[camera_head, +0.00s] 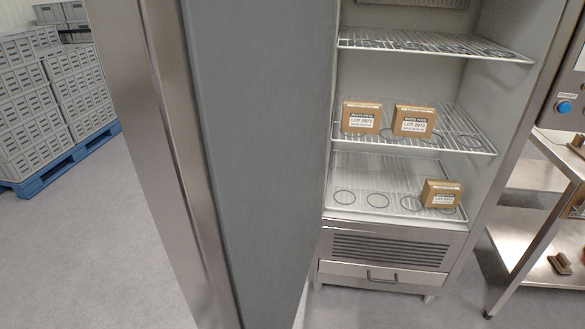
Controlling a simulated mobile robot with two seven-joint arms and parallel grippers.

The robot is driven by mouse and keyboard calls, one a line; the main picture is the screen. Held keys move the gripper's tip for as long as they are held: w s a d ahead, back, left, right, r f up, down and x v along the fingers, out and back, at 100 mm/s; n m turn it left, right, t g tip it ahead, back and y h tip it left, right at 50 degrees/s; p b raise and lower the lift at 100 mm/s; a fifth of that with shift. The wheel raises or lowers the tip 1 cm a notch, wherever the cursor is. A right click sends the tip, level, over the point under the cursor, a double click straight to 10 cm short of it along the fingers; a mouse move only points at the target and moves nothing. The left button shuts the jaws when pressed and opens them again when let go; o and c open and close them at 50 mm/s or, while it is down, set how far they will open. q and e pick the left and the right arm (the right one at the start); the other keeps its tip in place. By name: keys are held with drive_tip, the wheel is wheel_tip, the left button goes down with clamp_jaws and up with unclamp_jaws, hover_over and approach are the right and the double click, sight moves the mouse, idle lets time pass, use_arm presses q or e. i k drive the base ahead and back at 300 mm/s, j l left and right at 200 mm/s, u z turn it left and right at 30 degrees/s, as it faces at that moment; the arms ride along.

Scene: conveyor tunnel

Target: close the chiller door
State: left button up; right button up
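The chiller door (255,150) stands wide open in the head view. It fills the left middle of the picture, with its grey inner face toward the chiller and a steel edge (185,150) toward me. The chiller (385,245) is behind it to the right, with its inside showing. Its wire shelves carry three small brown boxes: two on the middle shelf (361,117) (414,121) and one on the lower shelf (441,193). The door's handle is not visible. Neither of my grippers is in view.
A steel table (530,180) with small brown items stands right of the chiller, below a panel with a blue button (563,107). Grey crates (45,95) are stacked on a blue pallet (65,160) at the far left. The floor (90,250) left of the door is clear.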

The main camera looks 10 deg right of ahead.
sight(221, 107)
drive_tip(key=j+z, duration=1)
drive_tip(key=j, duration=0.15)
drive_tip(key=k+j+z, duration=0.15)
drive_tip(key=j+z, duration=0.15)
drive_tip(key=j, duration=0.15)
